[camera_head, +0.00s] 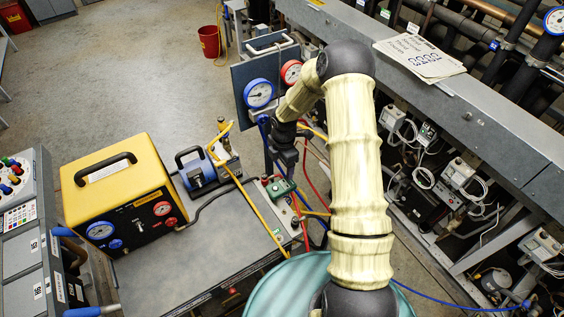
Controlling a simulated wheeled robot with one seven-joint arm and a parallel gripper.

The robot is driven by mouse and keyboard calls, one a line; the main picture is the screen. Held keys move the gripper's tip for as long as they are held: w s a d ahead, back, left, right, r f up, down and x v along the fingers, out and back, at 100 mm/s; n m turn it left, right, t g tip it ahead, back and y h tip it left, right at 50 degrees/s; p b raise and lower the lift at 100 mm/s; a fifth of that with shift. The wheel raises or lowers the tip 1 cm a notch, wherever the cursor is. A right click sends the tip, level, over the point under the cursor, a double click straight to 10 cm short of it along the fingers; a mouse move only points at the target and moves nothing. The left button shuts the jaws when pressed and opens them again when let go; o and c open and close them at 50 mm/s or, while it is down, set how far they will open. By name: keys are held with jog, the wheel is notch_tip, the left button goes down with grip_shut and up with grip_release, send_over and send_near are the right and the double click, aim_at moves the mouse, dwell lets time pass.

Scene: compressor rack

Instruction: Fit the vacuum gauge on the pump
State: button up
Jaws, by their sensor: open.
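The vacuum pump (203,174) is a small blue and grey unit with a dark carry handle. It stands on the grey cart top, right of a yellow machine. A brass-coloured fitting with a yellow hose rises at its right end. A small green device (280,187), which looks like the vacuum gauge, lies on a pale tray at the cart's right edge. My gripper (284,163) is open, small and dark in the picture, and appears just above the green device. I see nothing held in it. The fingertips are hard to make out, and I cannot tell whether they touch the device.
The yellow machine (116,194) with dials fills the cart's left part. A manifold with a blue gauge (259,93) and a red gauge (291,72) stands behind my gripper. Hoses hang close around it. The compressor rack (440,95) runs along the right. The cart's front middle is clear.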

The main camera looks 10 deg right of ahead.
aim_at(281, 186)
notch_tip(281, 186, down, 12)
jog(key=b, duration=0.8)
jog(key=shift+s+a+b, duration=0.15)
jog(key=shift+b, duration=0.2)
jog(key=c, duration=0.9)
